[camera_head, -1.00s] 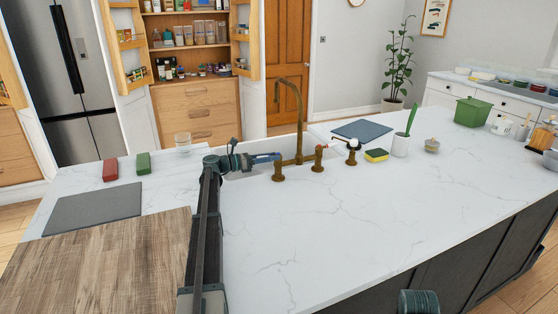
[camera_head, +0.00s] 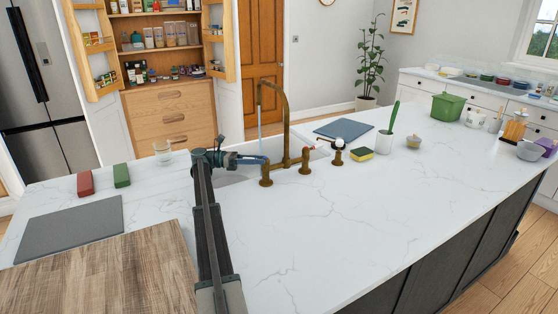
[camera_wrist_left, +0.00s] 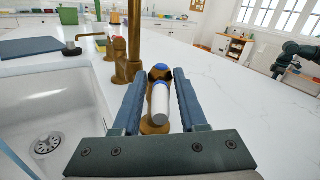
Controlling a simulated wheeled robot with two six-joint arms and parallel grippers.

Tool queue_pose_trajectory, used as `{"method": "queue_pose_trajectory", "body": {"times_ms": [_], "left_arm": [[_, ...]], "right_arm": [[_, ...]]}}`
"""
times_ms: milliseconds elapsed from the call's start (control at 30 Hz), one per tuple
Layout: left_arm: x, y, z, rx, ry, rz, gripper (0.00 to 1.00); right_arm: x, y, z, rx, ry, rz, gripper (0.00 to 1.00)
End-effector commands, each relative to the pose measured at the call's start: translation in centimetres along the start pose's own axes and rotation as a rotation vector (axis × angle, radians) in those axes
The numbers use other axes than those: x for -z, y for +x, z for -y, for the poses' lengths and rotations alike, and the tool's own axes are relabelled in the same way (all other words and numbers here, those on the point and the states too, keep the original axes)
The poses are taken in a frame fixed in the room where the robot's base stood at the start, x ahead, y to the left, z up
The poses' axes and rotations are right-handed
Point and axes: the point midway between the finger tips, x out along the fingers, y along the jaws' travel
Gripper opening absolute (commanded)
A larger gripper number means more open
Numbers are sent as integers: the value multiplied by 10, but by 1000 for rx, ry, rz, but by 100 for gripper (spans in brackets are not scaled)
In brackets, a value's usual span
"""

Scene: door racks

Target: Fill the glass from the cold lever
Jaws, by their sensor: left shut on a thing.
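The cold lever, white with a blue cap (camera_wrist_left: 160,98), sits on a brass base (camera_head: 266,176) beside the tap. My left gripper (camera_head: 262,160) is shut on this lever; in the left wrist view its fingers (camera_wrist_left: 158,100) lie on both sides of it. The brass tap (camera_head: 286,120) arches over the sink (camera_wrist_left: 45,110), and a thin blue stream of water (camera_head: 260,130) falls from its spout. The clear glass (camera_head: 162,151) stands upright on the counter at the left, apart from the stream. Part of my right arm (camera_wrist_left: 298,60) shows in the left wrist view; its jaws are unclear.
A second lever with a red mark (camera_head: 305,163) stands right of the tap. A yellow sponge (camera_head: 361,154) and a white cup with a green brush (camera_head: 384,143) are further right. Red (camera_head: 85,184) and green (camera_head: 121,175) blocks lie left.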

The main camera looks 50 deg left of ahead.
Motion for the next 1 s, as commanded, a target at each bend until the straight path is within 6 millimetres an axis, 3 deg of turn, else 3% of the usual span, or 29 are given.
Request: {"method": "queue_pose_trajectory", "body": {"times_ms": [133, 500, 533, 567, 1000], "left_arm": [[1, -12, 3, 1, -2, -3, 0], [2, -13, 4, 2, -2, -3, 0], [2, -13, 4, 3, -2, -3, 47], [1, -13, 4, 3, -2, -3, 53], [-5, -12, 4, 1, -1, -1, 53]], "right_arm": [[0, 0, 0, 0, 0, 0, 0], [0, 0, 0, 0, 0, 0, 0], [0, 0, 0, 0, 0, 0, 0], [0, 0, 0, 0, 0, 0, 0], [0, -6, 0, 0, 0, 0, 0]]}}
